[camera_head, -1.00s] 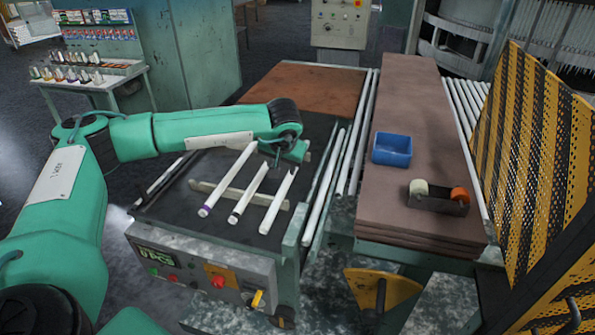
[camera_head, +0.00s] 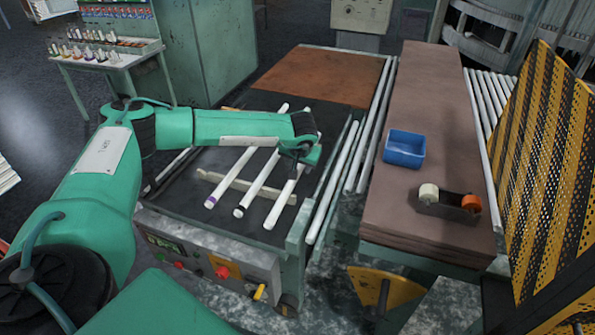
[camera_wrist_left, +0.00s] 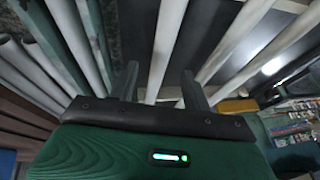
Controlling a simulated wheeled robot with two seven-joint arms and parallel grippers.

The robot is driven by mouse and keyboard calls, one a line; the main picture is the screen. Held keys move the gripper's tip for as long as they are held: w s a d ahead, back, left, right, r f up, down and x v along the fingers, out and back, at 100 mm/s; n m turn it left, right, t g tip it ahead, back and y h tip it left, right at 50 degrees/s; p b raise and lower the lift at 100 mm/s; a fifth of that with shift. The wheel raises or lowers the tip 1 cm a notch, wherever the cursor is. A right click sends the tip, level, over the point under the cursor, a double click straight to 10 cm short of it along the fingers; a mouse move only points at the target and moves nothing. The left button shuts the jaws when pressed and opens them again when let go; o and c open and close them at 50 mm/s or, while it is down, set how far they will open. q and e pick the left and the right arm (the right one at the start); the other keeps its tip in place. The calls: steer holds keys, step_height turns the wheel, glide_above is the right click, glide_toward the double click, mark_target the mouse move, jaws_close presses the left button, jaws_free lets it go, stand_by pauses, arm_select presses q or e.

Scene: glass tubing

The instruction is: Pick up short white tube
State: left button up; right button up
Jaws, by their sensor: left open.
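Three white tubes lie side by side on the dark bed of the machine, resting across a pale bar: a left tube with a purple band (camera_head: 225,184), a middle tube (camera_head: 252,190) and a right tube (camera_head: 281,203). My left gripper (camera_head: 297,157) is over the upper part of the right tube and hides some of it. In the left wrist view the left gripper (camera_wrist_left: 160,88) is open, with a white tube (camera_wrist_left: 166,45) running between its two fingers. I cannot tell whether the fingers touch it. My right gripper is not in view.
Long white tubes (camera_head: 334,182) lie along the machine's right side. Beyond them is a brown board stack (camera_head: 400,222) with a blue bin (camera_head: 404,148) and a tape dispenser (camera_head: 447,203). A control panel (camera_head: 210,256) is at the front. A yellow-black mesh guard (camera_head: 555,165) stands at right.

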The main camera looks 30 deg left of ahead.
arm_select(q)
steer(key=p+x, duration=0.2)
steer(key=x, duration=0.2)
steer(key=shift+w, duration=0.1)
steer(key=shift+w+a+f, duration=0.1)
steer(key=shift+f, duration=0.1)
steer(key=shift+c, duration=0.4)
jaws_close()
